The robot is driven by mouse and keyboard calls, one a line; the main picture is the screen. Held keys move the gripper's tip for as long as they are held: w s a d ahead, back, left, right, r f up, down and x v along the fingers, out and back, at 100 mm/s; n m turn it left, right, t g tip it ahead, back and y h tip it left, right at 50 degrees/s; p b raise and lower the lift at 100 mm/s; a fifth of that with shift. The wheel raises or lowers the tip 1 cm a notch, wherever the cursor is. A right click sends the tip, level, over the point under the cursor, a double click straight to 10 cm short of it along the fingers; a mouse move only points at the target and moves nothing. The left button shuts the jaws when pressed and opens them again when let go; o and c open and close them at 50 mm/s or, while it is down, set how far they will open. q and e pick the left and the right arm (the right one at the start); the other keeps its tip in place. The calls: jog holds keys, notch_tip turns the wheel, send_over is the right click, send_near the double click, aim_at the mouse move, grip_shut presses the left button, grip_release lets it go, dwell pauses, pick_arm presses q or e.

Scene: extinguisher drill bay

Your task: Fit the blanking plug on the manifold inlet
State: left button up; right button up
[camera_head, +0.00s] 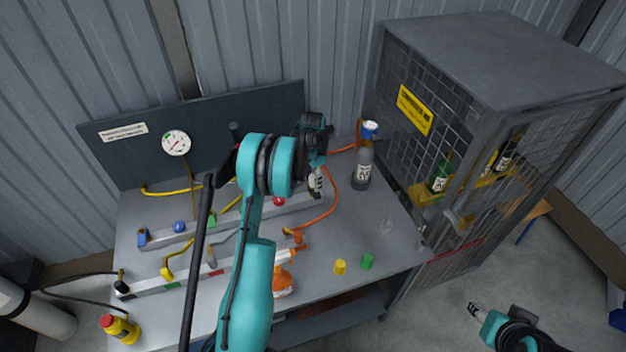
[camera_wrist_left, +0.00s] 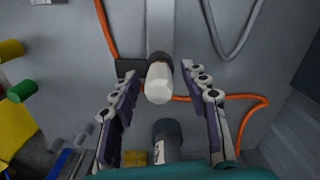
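My left gripper (camera_head: 316,182) hangs over the right end of the rear manifold rail (camera_head: 262,208). In the left wrist view it (camera_wrist_left: 165,105) is open, its fingers on either side of a white cylindrical piece (camera_wrist_left: 158,84) with a dark collar at the rail's end (camera_wrist_left: 160,28). Gaps show on both sides. I cannot tell whether this piece is the inlet or a plug on it. A yellow plug (camera_head: 340,267) and a green plug (camera_head: 366,261) stand on the bench front; both show in the wrist view. My right gripper (camera_head: 475,309) is off the bench, too small to read.
An orange hose (camera_head: 331,205) loops nearby. A mesh cage (camera_head: 440,130) stands at right. An orange spray bottle (camera_head: 283,282) is beside my left arm. The bench's front right is mostly clear.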

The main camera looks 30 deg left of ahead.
pick_arm(q)
notch_tip(320, 180, up, 12)
jog(key=shift+r, duration=0.1)
dwell(0.6)
jog(key=s+d+r+n+t+b, duration=0.4)
jog(key=s+d+r, duration=0.3)
jog(key=s+d, duration=0.65)
jog(key=s+d+f+t+b, duration=0.1)
jog(key=s+d+f+b, duration=0.1)
jog(key=s, duration=0.5)
jog(key=s+d+f+n+t+b, duration=0.1)
jog(key=s+d+f+t+b, duration=0.1)
jog(key=s+d+f, duration=0.3)
jog(key=s+d, duration=0.1)
jog(key=s, duration=0.2)
jog(key=shift+s+f+n+b, duration=0.15)
jog(key=shift+f+n+b, duration=0.15)
jog(key=shift+b, duration=0.1)
pick_arm(e)
notch_tip(320, 180, down, 9)
jog(key=shift+r, duration=0.15)
pick_arm(q)
jog(key=shift+c, duration=0.4)
pick_arm(e)
jog(key=shift+c, duration=0.4)
